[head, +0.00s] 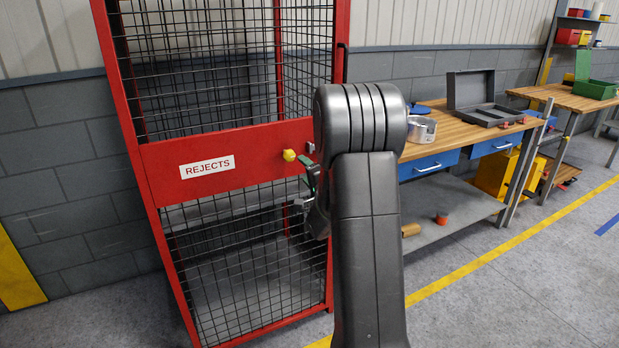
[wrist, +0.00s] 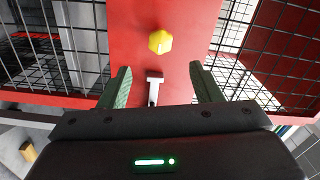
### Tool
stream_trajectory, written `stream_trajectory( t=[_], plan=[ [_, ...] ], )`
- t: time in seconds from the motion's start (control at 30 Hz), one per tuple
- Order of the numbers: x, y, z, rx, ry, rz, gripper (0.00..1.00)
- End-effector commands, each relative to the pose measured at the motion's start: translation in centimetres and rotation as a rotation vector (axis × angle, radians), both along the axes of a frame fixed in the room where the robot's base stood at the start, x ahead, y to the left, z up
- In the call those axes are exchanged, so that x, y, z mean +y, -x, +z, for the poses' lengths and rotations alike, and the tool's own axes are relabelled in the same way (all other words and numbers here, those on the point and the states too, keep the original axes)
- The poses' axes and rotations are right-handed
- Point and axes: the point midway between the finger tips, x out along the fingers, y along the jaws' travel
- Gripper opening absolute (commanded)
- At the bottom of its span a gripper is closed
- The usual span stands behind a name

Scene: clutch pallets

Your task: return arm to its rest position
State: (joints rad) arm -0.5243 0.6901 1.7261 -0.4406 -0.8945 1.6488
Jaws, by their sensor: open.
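My gripper shows in the wrist view (wrist: 160,88) with its two green-padded fingers spread apart and nothing between them that I can see held. Past the fingertips are a yellow knob (wrist: 160,41) and a small grey metal latch piece (wrist: 153,88) on the red band of the cage door. In the head view, my gripper (head: 309,184) is partly hidden behind my grey arm, close in front of the red cage (head: 222,160) marked REJECTS. The yellow knob (head: 289,155) sits just above and left of the gripper. Whether the fingers touch the cage is unclear.
A wooden workbench (head: 455,133) with blue drawers stands right of the cage, bearing an open grey case (head: 472,97) and a metal part (head: 421,130). Another bench with a green box (head: 594,88) is farther right. The floor at right front is clear, crossed by a yellow line.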

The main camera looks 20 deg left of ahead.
Motion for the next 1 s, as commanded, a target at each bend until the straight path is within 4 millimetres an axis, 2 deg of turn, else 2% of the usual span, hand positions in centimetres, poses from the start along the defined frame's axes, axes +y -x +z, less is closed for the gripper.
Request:
stream_trajectory(
  t=[0.2,0.7,0.87,1.0],
  plan=[
    [-1.3,1.1,0.0,-0.001,-0.001,0.000,0.58],
    [-1.3,1.1,0.0,0.000,0.000,0.000,0.58],
    [-0.6,0.5,0.1,0.000,0.000,0.001,0.58],
    [1.1,-0.9,0.1,-0.002,-0.001,0.001,0.58]
  ],
)
